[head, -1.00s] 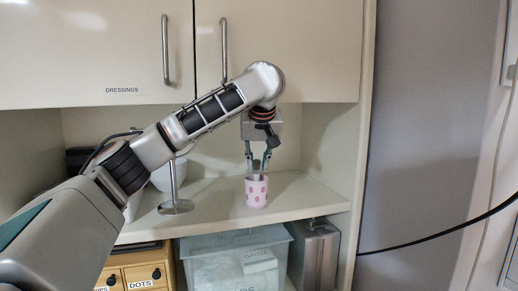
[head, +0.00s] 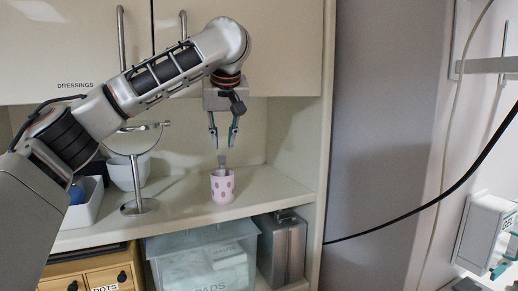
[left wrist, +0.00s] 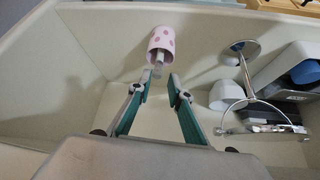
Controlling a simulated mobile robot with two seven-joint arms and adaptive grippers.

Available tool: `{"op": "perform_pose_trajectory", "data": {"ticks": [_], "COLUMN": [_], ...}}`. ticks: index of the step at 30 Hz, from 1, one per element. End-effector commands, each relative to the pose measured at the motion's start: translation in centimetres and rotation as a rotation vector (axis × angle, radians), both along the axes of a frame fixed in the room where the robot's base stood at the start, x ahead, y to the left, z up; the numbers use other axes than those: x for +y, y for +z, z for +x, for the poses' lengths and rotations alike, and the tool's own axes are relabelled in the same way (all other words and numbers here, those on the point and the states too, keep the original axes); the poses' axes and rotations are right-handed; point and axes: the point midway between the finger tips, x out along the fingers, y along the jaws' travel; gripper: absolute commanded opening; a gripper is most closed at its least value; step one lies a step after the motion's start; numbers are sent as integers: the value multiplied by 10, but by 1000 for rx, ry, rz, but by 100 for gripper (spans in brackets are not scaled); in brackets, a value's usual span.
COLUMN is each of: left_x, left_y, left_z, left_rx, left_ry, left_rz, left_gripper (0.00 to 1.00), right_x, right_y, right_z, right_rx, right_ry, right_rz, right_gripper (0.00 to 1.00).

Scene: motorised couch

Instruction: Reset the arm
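My left gripper (head: 223,146) hangs over the shelf, pointing down, with its two fingers apart and nothing between them. Just below it a pink cup with darker dots (head: 222,187) stands upright on the shelf, with a thin grey object (head: 222,160) sticking up out of it. In the left wrist view the open fingers (left wrist: 159,88) frame the space in front of the cup (left wrist: 162,42), apart from it. My right gripper is in neither view.
A round-based metal stand (head: 139,206) is left of the cup, with a white bowl (head: 122,172) behind it. Upper cupboard doors (head: 80,50) are close behind my arm. A clear bin (head: 203,262) and a metal case (head: 281,248) sit below the shelf (head: 180,217).

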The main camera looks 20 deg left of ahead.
Motion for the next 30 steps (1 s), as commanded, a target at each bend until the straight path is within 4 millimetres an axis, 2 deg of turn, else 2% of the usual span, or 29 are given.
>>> {"op": "perform_pose_trajectory", "data": {"ticks": [8, 24, 26, 27, 30], "left_x": [10, 40, 40, 40, 40], "left_y": [-28, -101, -104, -96, -90], "left_z": [13, 49, 50, 50, 50], "left_rx": [4, 3, 0, -3, -1], "left_ry": [1, 2, 0, 1, 1], "left_rz": [-1, -1, 0, -1, 0], "left_gripper": [19, 19, 19, 19, 19], "right_x": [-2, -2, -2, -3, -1], "right_y": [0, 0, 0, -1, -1], "right_z": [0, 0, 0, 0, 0], "right_rx": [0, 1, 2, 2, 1], "right_ry": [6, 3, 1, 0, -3], "right_rz": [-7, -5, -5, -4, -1], "right_gripper": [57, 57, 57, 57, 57]}}
